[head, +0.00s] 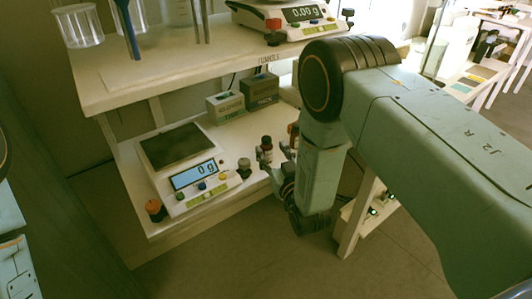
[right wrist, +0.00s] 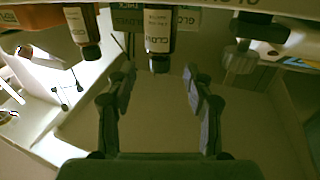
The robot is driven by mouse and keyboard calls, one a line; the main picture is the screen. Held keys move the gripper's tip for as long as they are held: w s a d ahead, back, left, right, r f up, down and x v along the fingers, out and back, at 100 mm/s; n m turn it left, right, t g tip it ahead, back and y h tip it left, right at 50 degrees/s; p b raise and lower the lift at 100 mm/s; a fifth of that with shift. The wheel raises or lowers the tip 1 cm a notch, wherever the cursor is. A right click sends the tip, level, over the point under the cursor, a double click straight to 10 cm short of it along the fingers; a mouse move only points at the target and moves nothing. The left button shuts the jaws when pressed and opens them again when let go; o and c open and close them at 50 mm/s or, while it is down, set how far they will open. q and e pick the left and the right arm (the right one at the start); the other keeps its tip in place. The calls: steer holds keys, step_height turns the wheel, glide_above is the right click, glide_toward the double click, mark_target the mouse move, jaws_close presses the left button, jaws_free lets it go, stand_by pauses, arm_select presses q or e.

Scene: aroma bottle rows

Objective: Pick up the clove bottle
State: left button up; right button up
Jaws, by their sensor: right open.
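The clove bottle (right wrist: 159,30), brown with a white label reading "CLO", shows at the top middle of the right wrist view, inverted with its dark cap downward in the picture. It appears to be the small dark bottle (head: 267,150) standing on the lower shelf in the head view. My right gripper (right wrist: 160,90) is open and empty, its fingers spread to either side of the bottle's line; the bottle lies beyond the fingertips. In the head view my right gripper (head: 277,165) is close beside the bottle, partly hidden by its own arm. My left gripper is out of view.
Boxes (head: 226,106) stand behind. The upper shelf (head: 150,72) holds glassware and another scale (head: 285,20).

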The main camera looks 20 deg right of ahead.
mark_target(268, 145)
steer(key=w+b, duration=0.1)
steer(key=w, duration=0.3)
steer(key=shift+w+a+f, duration=0.1)
steer(key=shift+w, duration=0.3)
steer(key=shift+c, duration=0.4)
jaws_close()
